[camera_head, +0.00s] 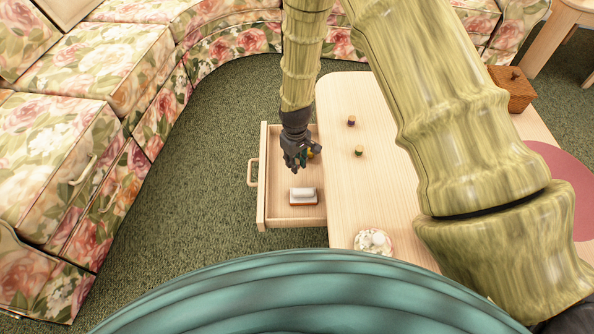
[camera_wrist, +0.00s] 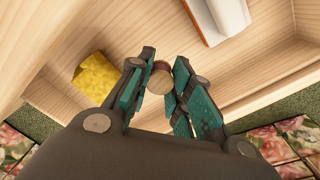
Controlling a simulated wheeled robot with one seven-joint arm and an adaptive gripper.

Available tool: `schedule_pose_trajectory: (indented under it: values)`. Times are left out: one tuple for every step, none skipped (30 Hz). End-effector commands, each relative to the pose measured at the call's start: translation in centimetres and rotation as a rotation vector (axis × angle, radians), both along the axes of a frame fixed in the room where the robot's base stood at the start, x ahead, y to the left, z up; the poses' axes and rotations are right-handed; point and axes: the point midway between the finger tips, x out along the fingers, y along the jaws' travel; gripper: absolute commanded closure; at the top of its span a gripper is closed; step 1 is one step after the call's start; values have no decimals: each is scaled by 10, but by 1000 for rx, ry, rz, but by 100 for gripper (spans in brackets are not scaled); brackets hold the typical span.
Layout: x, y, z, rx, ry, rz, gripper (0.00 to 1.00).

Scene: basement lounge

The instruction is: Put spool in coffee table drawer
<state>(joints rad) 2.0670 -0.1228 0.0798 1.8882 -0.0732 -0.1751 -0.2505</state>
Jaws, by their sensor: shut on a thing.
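The coffee table (camera_head: 340,200) has its drawer (camera_head: 262,190) pulled open on its left side. My gripper (camera_head: 296,163) is inside the drawer's outline, in its middle part. In the wrist view my gripper (camera_wrist: 160,88) is shut on a small spool (camera_wrist: 159,76), whose round wooden end shows between the fingertips. The spool is over the drawer floor; I cannot tell whether it touches it. In the head view my gripper hides the spool. Two other small spool-like pieces, one reddish (camera_head: 351,121) and one green (camera_head: 359,150), stand on the tabletop.
The drawer also holds a white block with an orange base (camera_head: 303,196) and a yellow sponge-like block (camera_wrist: 92,78). A floral dish with a white lump (camera_head: 374,242), a wooden box (camera_head: 513,88) and a pink mat (camera_head: 565,185) are on the table. A floral sofa (camera_head: 95,65) curves around the left.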

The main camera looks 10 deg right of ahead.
Motion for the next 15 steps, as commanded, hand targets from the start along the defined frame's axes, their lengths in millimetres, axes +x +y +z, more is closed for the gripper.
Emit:
schedule_pose_trajectory:
  values:
    - [0, 0, -5, 0, 1, 0, 89]
    - [0, 0, -6, 0, 1, 0, 89]
    - [0, 0, -8, 0, 1, 0, 89]
    - [0, 0, -10, 0, 1, 0, 89]
    - [0, 0, -13, 0, 1, 0, 89]
    - [-1, 0, -17, -1, 2, 0, 89]
    - [-1, 0, -21, -1, 2, 0, 89]
    - [-1, 0, -25, -1, 2, 0, 89]
    - [-1, 0, -31, 0, 2, 0, 89]
    - [-1, 0, -35, -1, 2, 0, 89]
    - [0, 0, -38, 0, 1, 0, 89]
    - [0, 0, -41, 0, 0, 0, 89]
    - [0, 0, -42, 0, 0, 0, 89]
    - [0, 0, -43, 0, 0, 0, 89]
    - [0, 0, -43, 0, 0, 0, 89]
